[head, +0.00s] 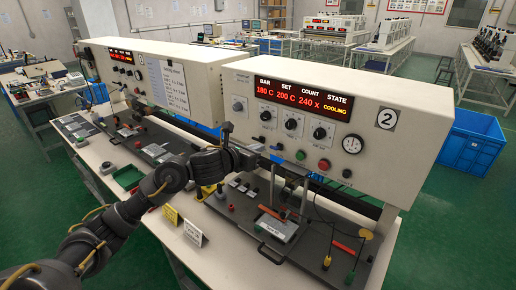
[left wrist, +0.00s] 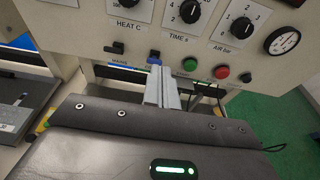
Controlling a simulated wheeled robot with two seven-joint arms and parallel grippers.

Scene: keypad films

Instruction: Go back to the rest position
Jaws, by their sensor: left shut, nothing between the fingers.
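My left gripper (head: 258,148) is in front of the lower edge of machine 2 (head: 408,95), with its arm coming in from the left. In the left wrist view its two grey fingers (left wrist: 158,85) are together and empty. Their tips appear close to a blue button (left wrist: 153,57) on the panel; I cannot tell whether they touch it. A green button (head: 300,155) and a red button (head: 324,164) sit to the right. The red display (head: 303,101) reads BAR 180 C, SET 200 C, COUNT 240 x, STATE COOLING. My right gripper is not in view.
Below the panel is a dark work plate (head: 262,238) with a fixture and cables. Yellow (head: 170,215) and white (head: 195,233) cards stand by its left edge. A second machine (head: 150,80) stands left. A blue crate (head: 470,142) is on the green floor, right.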

